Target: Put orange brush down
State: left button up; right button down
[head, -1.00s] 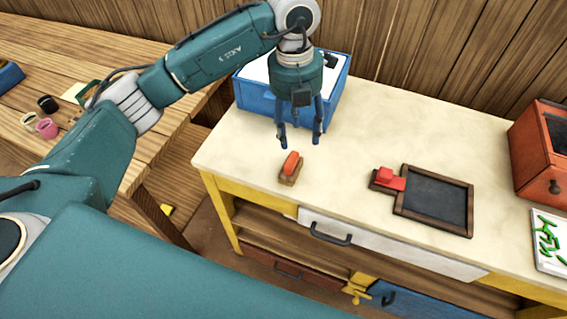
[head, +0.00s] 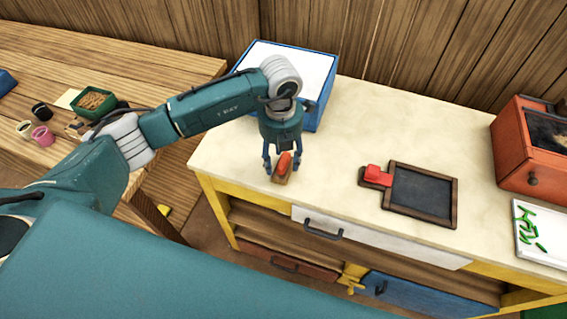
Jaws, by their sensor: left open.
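The orange brush (head: 283,166) has an orange top on a brown wooden base. It sits on the cream tabletop (head: 330,170) near its front left. My left gripper (head: 281,172) points down at the brush, with one finger on each side of it. The fingers are apart, and I cannot tell whether they touch the brush. My right gripper is not in view.
A blue box (head: 322,105) with a white top stands behind my left gripper. A small framed blackboard (head: 422,192) with a red block (head: 377,175) beside it lies to the right. An orange-red box (head: 515,155) and a white tray (head: 545,255) with green pieces are at the far right.

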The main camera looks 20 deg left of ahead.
pick_arm(q)
jog(key=shift+f, duration=0.1)
grip_shut()
notch_tip(320, 180, up, 13)
jog(key=b, duration=0.4)
notch_tip(320, 180, up, 7)
send_over(282, 158)
jog(key=s+a+f+m, duration=0.1)
jog(key=s+m, duration=0.3)
jog(key=m, duration=0.8)
jog(key=s+a+f+m, duration=0.1)
jog(key=s+f+m, duration=0.3)
jog(key=m, duration=0.7)
jog(key=s+a+f+m, duration=0.1)
jog(key=s+m, duration=0.5)
jog(key=m, duration=0.6)
jog(key=shift+a+f+m, duration=0.3)
jog(key=shift+f, duration=0.55)
